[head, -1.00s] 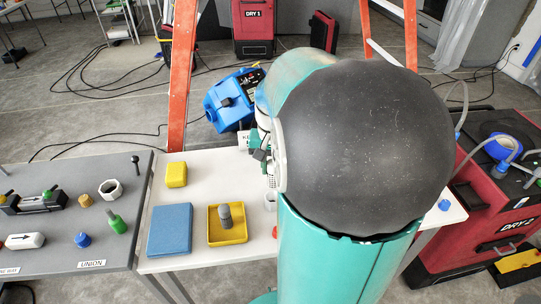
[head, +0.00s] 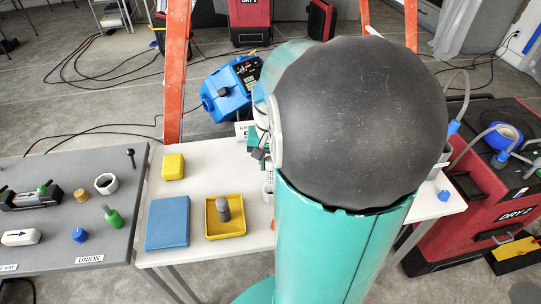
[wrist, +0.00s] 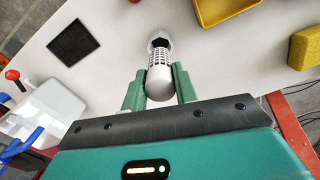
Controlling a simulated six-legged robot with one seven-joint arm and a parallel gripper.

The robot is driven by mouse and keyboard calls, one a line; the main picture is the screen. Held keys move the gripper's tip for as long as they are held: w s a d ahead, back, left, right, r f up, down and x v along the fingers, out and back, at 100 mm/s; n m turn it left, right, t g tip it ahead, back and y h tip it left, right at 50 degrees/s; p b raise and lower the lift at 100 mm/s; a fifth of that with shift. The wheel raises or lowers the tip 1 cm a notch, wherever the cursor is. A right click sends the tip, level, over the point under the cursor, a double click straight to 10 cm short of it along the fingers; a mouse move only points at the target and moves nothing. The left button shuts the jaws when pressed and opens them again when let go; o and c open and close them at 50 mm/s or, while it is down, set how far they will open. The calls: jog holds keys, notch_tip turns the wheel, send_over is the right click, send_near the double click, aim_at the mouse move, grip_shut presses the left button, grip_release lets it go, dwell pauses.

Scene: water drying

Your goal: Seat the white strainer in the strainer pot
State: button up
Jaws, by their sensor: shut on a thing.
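The white strainer (wrist: 159,78), a perforated tube with a rounded end towards the camera, is between the green fingers of my gripper (wrist: 159,86) in the wrist view. My gripper is shut on it near the rounded end. The strainer pot (wrist: 159,36), a pale hexagonal rim with a dark opening, is just beyond the strainer's far end and in line with it. I cannot tell whether that end has entered the pot. In the head view my arm hides most of the gripper; a bit of the perforated strainer (head: 268,177) shows beside it, above the pot (head: 268,192).
A yellow tray (head: 240,232) holding a grey cylinder (head: 223,208), a blue pad (head: 168,222) and a yellow sponge (head: 173,166) are on the white table. The wrist view shows a black mesh square (wrist: 73,44) and a white container (wrist: 50,108). A grey table (head: 60,180) holds several fittings.

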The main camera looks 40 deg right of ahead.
aim_at(270, 182)
jog(key=shift+f, duration=1.6)
jog(key=shift+f, duration=2.75)
dwell(0.3)
jog(key=o, duration=1.1)
jog(key=shift+o, duration=0.2)
notch_tip(270, 182, up, 14)
jog(key=shift+f, duration=0.1)
jog(key=s+a+r+n+t, duration=0.1)
jog(key=a+r+n+t, duration=0.1)
jog(key=a, duration=0.5)
jog(key=s+a+r+n+t, duration=0.1)
jog(key=s+a+r+n, duration=0.1)
jog(key=a, duration=0.6)
jog(key=s+a+r+n+t, duration=0.1)
jog(key=a+r+n+t, duration=0.1)
jog(key=a+n, duration=0.3)
jog(key=a+r, duration=0.1)
jog(key=a, duration=0.1)
jog(key=shift+s+a+r+n+t, duration=0.15)
jog(key=shift+a+r+n+t, duration=0.15)
jog(key=shift+a+n, duration=0.1)
